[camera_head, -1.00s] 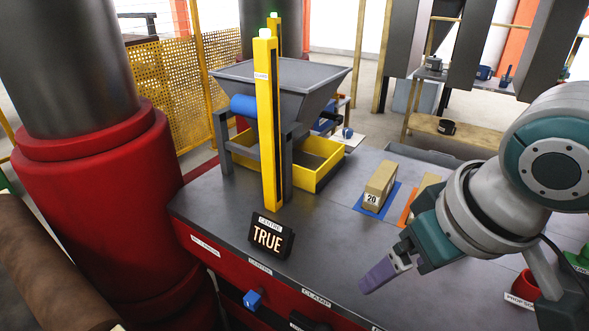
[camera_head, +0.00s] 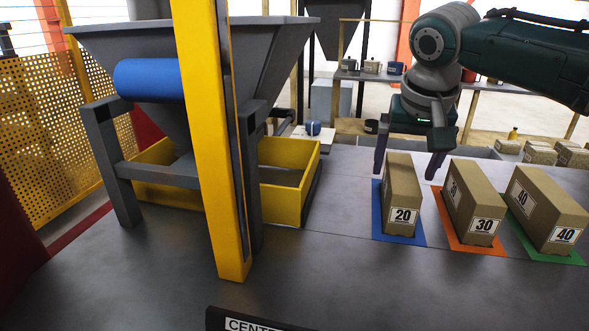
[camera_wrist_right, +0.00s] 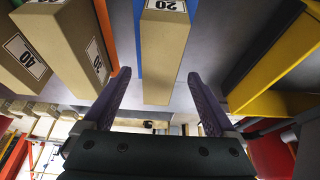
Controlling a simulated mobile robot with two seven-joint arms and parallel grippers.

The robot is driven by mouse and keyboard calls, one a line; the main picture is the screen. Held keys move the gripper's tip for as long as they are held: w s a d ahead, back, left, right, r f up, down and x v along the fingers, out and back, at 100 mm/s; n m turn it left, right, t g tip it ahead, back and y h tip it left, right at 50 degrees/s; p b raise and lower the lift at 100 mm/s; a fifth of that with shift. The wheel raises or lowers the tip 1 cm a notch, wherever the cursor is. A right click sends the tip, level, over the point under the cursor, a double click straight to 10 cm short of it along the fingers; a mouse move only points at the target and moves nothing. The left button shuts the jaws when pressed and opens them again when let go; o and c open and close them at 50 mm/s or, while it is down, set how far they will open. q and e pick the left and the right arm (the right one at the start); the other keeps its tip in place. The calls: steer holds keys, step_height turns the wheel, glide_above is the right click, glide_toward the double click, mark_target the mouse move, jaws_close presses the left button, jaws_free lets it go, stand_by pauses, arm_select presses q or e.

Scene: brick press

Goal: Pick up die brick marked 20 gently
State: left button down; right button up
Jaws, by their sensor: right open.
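The die brick marked 20 (camera_head: 403,200) is a tan block standing on a blue mat (camera_head: 377,222) on the grey table. In the right wrist view the same brick (camera_wrist_right: 164,55) lies ahead, between the lines of the two fingers. My right gripper (camera_head: 408,170) is open and empty, pointing down at the far end of this brick. Its purple fingers show on either side of the brick in the head view, partly hidden behind it; the wrist view (camera_wrist_right: 160,90) shows a gap on both sides. My left gripper is out of view.
Brick 30 (camera_head: 474,205) on an orange mat and brick 40 (camera_head: 545,210) on a green mat stand close at the right. A yellow post (camera_head: 210,150), grey hopper (camera_head: 270,60) and yellow tray (camera_head: 285,205) stand at the left.

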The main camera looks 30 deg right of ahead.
mark_target(404, 174)
steer(key=x, duration=0.4)
steer(key=shift+s+f+b, duration=0.25)
steer(key=shift+f+b, duration=0.05)
steer(key=shift+f, duration=0.15)
steer(key=shift+w+f, duration=0.2)
steer(key=shift+f, duration=0.1)
steer(key=c, duration=1.3)
steer(key=shift+r, duration=0.1)
steer(key=shift+c, duration=0.2)
steer(key=shift+r, duration=0.1)
